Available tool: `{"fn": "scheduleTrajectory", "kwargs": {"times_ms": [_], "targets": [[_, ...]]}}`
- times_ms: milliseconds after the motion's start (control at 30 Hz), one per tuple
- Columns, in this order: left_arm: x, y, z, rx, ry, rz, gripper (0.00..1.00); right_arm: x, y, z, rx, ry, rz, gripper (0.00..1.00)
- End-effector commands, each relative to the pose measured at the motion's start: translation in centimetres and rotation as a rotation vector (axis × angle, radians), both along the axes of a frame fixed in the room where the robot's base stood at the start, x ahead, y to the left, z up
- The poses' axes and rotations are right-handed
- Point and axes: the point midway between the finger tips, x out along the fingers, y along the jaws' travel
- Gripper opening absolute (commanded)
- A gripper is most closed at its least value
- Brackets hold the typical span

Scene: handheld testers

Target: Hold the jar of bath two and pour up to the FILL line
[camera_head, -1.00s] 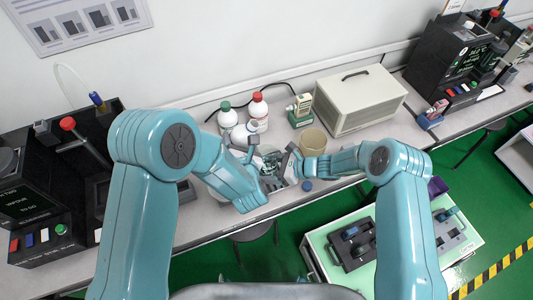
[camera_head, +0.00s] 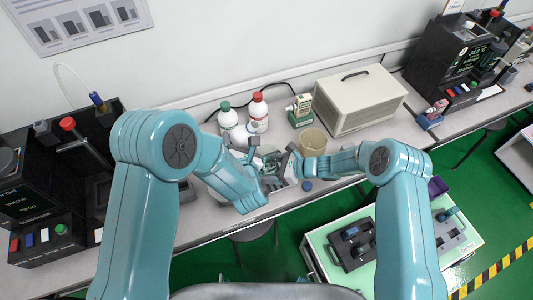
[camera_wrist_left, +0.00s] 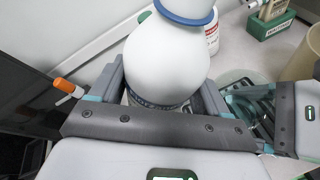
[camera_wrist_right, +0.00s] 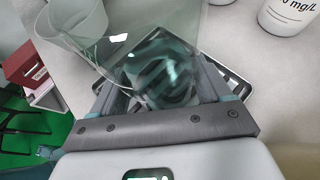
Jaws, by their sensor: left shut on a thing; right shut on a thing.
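My left gripper (camera_wrist_left: 160,98) is shut on a white round-bodied bottle (camera_wrist_left: 165,62) with a blue ring at its neck. My right gripper (camera_wrist_right: 163,100) is shut on a clear glass jar (camera_wrist_right: 125,45), through which dark, blurred shapes show. In the head view the jar is largely hidden between the grippers. No FILL line or label is readable on it. I cannot see whether any liquid is flowing.
Behind stand a green-capped bottle (camera_head: 227,116), a red-capped bottle (camera_head: 258,108) and a small green-and-white box (camera_head: 300,110). A tan beaker (camera_head: 313,141) and a beige case (camera_head: 359,100) are to the right. The bench's front edge is close under my grippers.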

Motion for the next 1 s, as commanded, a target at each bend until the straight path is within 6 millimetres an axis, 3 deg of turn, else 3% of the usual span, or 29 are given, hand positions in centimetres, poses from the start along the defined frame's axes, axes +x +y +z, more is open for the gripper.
{"fn": "scheduleTrajectory", "kwargs": {"times_ms": [1000], "targets": [[0.05, 0.45, -0.57, 0.065, -0.004, 0.001, 0.24, -0.01, 0.02, 0.03, 0.000, 0.000, 0.001, 0.60]]}}
